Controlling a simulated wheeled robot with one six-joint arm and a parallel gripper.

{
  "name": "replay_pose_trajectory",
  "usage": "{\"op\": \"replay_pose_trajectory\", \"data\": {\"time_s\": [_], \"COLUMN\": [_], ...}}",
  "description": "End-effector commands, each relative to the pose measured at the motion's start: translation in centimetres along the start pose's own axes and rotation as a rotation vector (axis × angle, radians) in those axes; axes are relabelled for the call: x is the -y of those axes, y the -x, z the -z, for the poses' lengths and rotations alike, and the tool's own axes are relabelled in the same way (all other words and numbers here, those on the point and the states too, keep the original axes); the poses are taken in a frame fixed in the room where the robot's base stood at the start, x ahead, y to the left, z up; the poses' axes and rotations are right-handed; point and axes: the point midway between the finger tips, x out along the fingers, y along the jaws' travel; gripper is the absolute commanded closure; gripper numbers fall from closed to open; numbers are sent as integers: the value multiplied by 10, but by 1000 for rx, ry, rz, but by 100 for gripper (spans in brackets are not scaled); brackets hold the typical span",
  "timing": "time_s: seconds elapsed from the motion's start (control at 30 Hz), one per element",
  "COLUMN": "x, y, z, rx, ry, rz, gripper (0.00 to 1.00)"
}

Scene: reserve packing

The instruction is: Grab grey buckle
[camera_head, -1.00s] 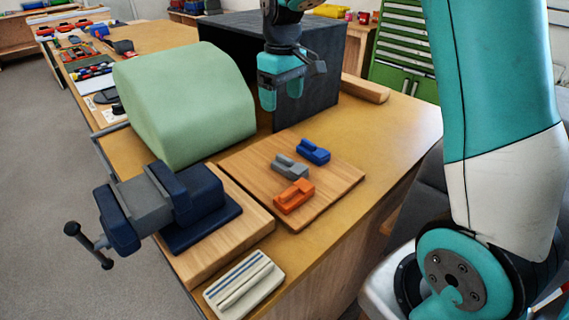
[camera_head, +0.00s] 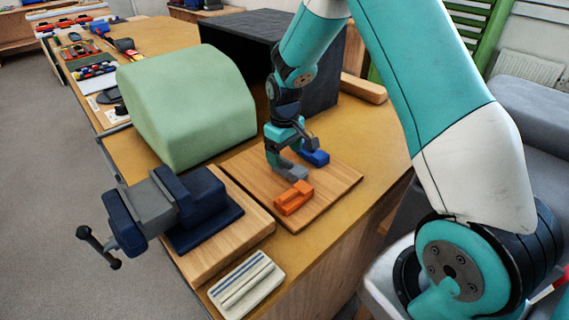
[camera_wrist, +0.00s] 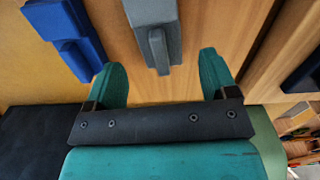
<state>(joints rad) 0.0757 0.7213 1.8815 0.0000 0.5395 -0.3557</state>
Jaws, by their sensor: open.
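The grey buckle (camera_head: 291,172) lies on the wooden board (camera_head: 318,208) between the blue buckle (camera_head: 315,157) and the orange buckle (camera_head: 294,198). My gripper (camera_head: 283,164) is low over the grey buckle and hides part of it. In the wrist view my gripper (camera_wrist: 166,78) is open, with its teal fingers apart. The grey buckle (camera_wrist: 153,30) shows there between and just beyond the fingertips, its narrow end pointing toward the palm. The blue buckle (camera_wrist: 67,38) is outside the fingers on the left. I cannot tell whether the fingers touch the grey buckle.
A dark blue vise (camera_head: 178,205) stands front left on its own wooden base. A green padded block (camera_head: 187,108) is behind the board. A dark box (camera_head: 330,85) is at the back. A pale grooved block (camera_head: 247,285) lies at the front edge.

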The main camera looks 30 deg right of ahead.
Motion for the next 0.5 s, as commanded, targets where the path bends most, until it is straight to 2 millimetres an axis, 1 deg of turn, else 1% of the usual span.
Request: {"op": "replay_pose_trajectory", "data": {"time_s": [0.03,0.1,0.2,0.43,0.47,0.5], "x": [3,2,2,2,2,2], "y": [-5,-16,-25,-28,-28,-28], "z": [-3,-2,-1,-1,-1,-1], "rx": [5,3,0,-1,-1,-1], "ry": [1,0,0,0,0,0], "rz": [2,1,0,0,0,0], "gripper": [21,21,21,21,24,33]}}
